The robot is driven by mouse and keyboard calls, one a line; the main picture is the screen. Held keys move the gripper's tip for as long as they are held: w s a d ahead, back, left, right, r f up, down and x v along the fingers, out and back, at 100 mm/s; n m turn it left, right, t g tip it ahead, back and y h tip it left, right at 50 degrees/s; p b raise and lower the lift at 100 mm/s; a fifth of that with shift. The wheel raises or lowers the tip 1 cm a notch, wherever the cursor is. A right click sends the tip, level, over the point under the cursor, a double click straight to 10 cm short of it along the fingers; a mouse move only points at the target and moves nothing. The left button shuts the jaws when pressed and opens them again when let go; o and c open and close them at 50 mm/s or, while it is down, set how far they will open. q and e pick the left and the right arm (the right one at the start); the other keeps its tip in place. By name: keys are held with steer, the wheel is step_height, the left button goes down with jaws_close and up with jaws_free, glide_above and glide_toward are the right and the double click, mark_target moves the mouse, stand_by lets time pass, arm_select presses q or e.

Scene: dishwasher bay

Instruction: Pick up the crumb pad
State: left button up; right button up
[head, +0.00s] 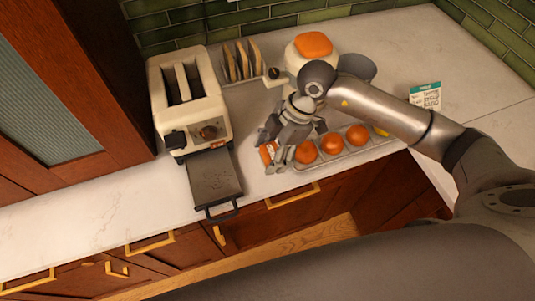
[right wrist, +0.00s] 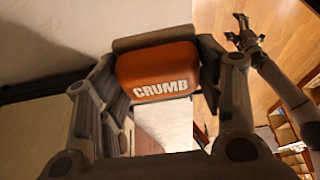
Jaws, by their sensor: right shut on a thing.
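The crumb pad (right wrist: 157,72) is an orange block with rounded edges and the white word CRUMB. In the right wrist view it sits between the fingers of my right gripper. In the head view my right gripper (head: 278,152) is at the front of the counter, just right of the pulled-out dark tray, shut on the pad. Only a small orange part of the pad (head: 267,152) shows there; the fingers hide the rest. My left gripper (right wrist: 244,38) shows small at the upper right of the right wrist view; its jaw state is unclear.
A cream toaster (head: 203,112) stands left, its dark tray (head: 215,182) sticking out over the counter edge. A rack of toast (head: 240,62) is behind. Right of my gripper, a tray holds oranges (head: 332,145). A card (head: 426,95) stands at right. Left counter is clear.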

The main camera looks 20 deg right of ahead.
steer(key=s+r+b, duration=0.3)
steer(key=s+r, duration=0.2)
steer(key=s, duration=0.5)
steer(key=shift+s+a+r, duration=0.15)
steer(key=shift+r, duration=0.1)
